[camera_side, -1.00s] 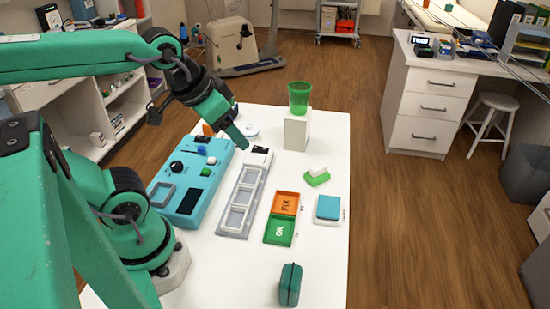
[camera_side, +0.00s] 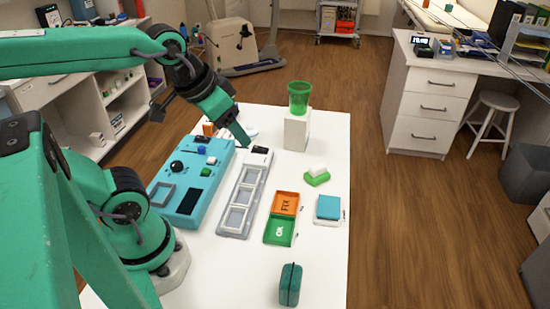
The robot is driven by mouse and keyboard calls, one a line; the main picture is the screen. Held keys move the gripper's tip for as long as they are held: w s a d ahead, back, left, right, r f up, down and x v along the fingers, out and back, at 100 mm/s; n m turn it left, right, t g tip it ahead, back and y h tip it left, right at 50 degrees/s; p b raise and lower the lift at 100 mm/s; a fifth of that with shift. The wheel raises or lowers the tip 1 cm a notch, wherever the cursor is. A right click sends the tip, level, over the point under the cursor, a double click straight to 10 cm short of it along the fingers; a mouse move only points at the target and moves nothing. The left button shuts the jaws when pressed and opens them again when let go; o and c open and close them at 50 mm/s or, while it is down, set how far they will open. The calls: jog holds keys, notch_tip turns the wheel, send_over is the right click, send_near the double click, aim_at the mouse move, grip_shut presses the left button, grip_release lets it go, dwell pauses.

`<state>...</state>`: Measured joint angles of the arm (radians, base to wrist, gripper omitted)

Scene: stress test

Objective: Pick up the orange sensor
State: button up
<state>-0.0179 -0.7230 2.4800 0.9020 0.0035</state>
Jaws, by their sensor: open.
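A small orange block (camera_side: 208,129), probably the orange sensor, stands on the white table at the far end of the blue device, to the left of my gripper. My gripper (camera_side: 244,139) is open and points down and to the right. Its tips are near the far end of a grey tray (camera_side: 234,222) with square frames, close to a small black-and-white part (camera_side: 260,151) there. I cannot tell whether the tips touch anything. Nothing shows between the fingers.
A blue device (camera_side: 160,212) with knobs lies left of the tray. A FIX/OK tray (camera_side: 285,204), a green-and-white block (camera_side: 317,177), a blue-topped block (camera_side: 328,206), a teal case (camera_side: 290,284) and a green cup (camera_side: 299,96) on a white stand (camera_side: 296,132) are to the right.

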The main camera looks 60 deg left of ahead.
jog(key=w+a+n+g+y, duration=0.1)
jog(key=w+a+n+g, duration=0.1)
jog(key=w+a, duration=0.55)
jog(key=n+g+h, duration=0.1)
jog(key=n+g, duration=0.3)
jog(key=n, duration=0.2)
send_over(209, 122)
jog(key=f, duration=1.5)
jog(key=shift+w+a+f, duration=0.1)
jog(key=shift+w+a, duration=0.1)
jog(key=shift+w, duration=0.2)
jog(key=shift+s+a+f, duration=0.15)
jog(key=shift+a+f, duration=0.05)
jog(key=shift+a, duration=0.05)
jog(key=shift+s+d+f, duration=0.1)
jog(key=shift+f, duration=1.9)
jog(key=shift+d+f, duration=0.1)
jog(key=shift+f, duration=1.85)
jog(key=c, duration=1.1)
